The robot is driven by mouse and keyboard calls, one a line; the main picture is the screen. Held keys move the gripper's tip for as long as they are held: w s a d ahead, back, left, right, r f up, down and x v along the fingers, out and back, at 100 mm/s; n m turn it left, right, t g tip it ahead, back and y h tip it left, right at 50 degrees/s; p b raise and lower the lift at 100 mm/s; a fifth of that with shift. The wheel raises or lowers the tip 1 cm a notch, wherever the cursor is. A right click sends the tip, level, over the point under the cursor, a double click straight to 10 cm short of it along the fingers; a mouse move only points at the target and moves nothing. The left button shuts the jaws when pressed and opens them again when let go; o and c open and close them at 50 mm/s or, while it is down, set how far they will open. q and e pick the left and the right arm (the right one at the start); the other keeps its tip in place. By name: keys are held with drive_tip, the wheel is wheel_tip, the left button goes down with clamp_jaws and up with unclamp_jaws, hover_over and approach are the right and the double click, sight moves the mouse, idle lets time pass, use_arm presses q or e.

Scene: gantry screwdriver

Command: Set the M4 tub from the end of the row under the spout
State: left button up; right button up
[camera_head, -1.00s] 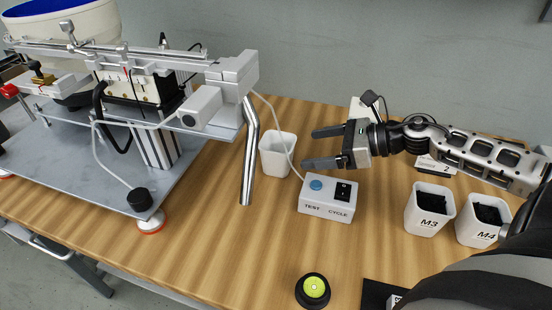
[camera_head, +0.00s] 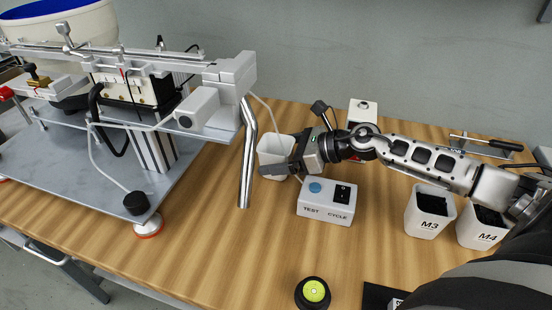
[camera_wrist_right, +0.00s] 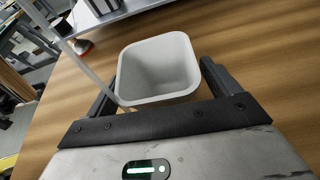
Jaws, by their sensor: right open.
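The tub marked M4 (camera_head: 482,230) stands at the right end of the tubs, with dark contents; my right arm partly covers it. The spout (camera_head: 247,165) is a bent metal tube hanging from the feeder on the left. A white tub (camera_head: 270,146) stands on the table just right of the spout. It looks empty in the right wrist view (camera_wrist_right: 158,70), and no label shows. My right gripper (camera_head: 280,162) is open, with its fingers on either side of this white tub; whether they touch it I cannot tell. My left gripper is not in view.
The tub marked M3 (camera_head: 428,212) stands left of M4. A TEST/CYCLE switch box (camera_head: 326,205) sits just in front of my right gripper. A yellow-green button (camera_head: 313,291) is near the front. The wooden table (camera_head: 215,245) is clear below the spout.

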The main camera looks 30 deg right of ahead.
drive_tip(key=c, duration=1.1)
